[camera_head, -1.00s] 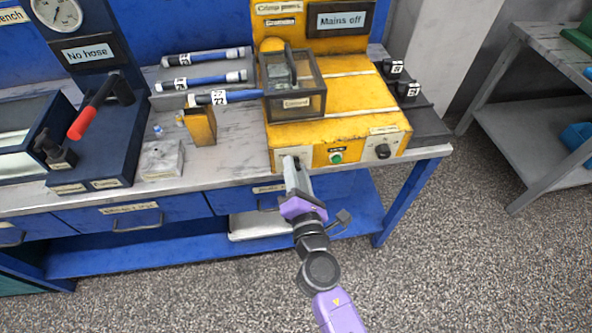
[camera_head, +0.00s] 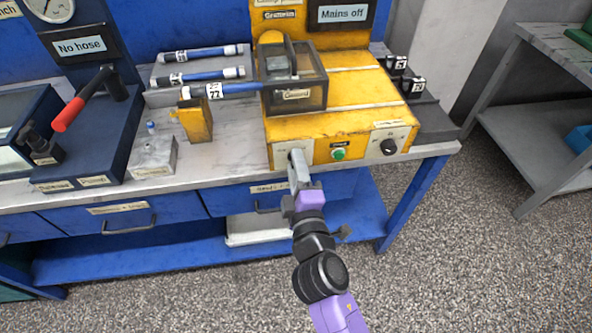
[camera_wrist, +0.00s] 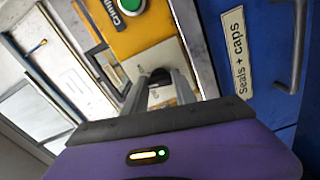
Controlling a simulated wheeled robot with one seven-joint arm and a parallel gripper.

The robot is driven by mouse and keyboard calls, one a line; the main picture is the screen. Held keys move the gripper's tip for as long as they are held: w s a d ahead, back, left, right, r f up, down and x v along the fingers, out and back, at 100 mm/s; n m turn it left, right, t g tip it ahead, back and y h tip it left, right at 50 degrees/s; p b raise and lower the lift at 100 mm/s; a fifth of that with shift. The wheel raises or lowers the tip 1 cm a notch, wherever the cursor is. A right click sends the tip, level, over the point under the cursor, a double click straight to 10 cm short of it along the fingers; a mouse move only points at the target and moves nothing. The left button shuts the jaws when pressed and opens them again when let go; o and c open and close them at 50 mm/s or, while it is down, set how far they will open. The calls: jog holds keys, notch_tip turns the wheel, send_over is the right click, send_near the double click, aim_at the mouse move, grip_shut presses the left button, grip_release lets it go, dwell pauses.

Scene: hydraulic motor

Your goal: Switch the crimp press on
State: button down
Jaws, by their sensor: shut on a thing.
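The yellow crimp press (camera_head: 340,92) stands on the bench, and its dark display (camera_head: 342,13) reads "Mains off". Its front panel has a pale switch plate at the left (camera_head: 292,155), a green button (camera_head: 338,154) in the middle and a black knob (camera_head: 389,146) at the right. My gripper (camera_head: 297,160) is at the left plate, shut on a dark rotary switch (camera_wrist: 160,77) that shows between its fingers in the wrist view. The switch is mostly hidden by the fingers. The green button also shows in the wrist view (camera_wrist: 131,5).
A grey shelf (camera_head: 530,125) stands at the right.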

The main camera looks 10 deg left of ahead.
jog(key=shift+f+m+b, duration=0.15)
jog(key=shift+m+b, duration=1.95)
jog(key=shift+m, duration=1.1)
jog(key=c, duration=1)
grip_release()
jog(key=v, duration=0.8)
